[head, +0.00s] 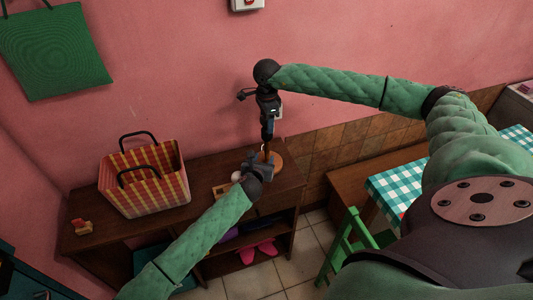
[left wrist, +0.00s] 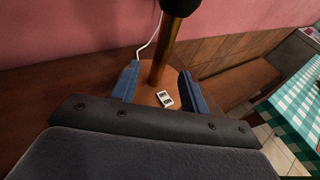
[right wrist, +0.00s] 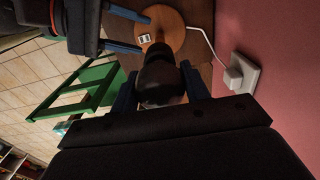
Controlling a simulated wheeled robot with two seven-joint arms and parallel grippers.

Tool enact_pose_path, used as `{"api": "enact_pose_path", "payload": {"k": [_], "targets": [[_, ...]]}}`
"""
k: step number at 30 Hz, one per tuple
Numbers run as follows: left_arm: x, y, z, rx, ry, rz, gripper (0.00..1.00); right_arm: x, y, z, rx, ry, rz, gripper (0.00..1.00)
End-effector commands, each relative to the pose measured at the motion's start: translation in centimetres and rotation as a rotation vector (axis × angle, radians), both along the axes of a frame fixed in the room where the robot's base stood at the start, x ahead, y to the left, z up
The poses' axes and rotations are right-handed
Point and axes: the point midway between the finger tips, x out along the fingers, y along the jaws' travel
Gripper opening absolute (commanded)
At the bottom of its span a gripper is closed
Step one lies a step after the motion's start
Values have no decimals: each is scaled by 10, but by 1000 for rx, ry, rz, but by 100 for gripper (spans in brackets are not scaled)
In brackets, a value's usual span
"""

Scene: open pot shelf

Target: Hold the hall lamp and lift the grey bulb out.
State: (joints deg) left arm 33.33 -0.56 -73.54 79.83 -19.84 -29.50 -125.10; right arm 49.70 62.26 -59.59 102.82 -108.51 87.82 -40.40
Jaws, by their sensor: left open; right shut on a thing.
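The hall lamp (left wrist: 161,55) has a brass stem on a round wooden base (head: 276,159) near the dresser's right end. My left gripper (left wrist: 158,76) is open, with its blue fingers on either side of the stem; I cannot tell if they touch it. My right gripper (right wrist: 160,88) is above the lamp, pointing down, and is shut on the dark grey bulb (right wrist: 160,72). The bulb's lower end and the lamp's socket are hidden, so I cannot tell whether they are joined. A dark part shows at the stem's top in the left wrist view (left wrist: 180,6).
A checked bag (head: 146,183) stands on the dresser (head: 84,210), left of my left arm. A wall socket (right wrist: 240,74) with the white cord is behind the lamp. A green chair (head: 350,245) and a checked-cloth table (head: 400,184) are at right.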

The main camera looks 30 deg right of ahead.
Motion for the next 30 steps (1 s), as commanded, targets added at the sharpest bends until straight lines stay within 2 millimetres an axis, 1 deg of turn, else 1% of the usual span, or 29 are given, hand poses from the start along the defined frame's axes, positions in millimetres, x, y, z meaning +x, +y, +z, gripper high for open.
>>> {"api": "enact_pose_path", "payload": {"k": [1,3,7,12,18,26,29,30], "targets": [[5,-7,-2,-1,2,1,45,0,0,0,0,0,0,33],[12,-15,-5,-1,1,1,45,0,0,0,0,0,0,33],[24,-27,-11,-1,1,1,45,0,0,0,0,0,0,33],[35,-38,-15,-1,1,1,45,0,0,0,0,0,0,33],[40,-43,-19,-1,2,1,45,0,0,0,0,0,0,33],[40,-44,-19,0,1,0,45,0,0,0,0,0,0,33],[40,-44,-19,0,1,0,27,0,0,0,0,0,0,33],[40,-44,-19,0,1,0,19,0,0,0,0,0,0,33]]}}
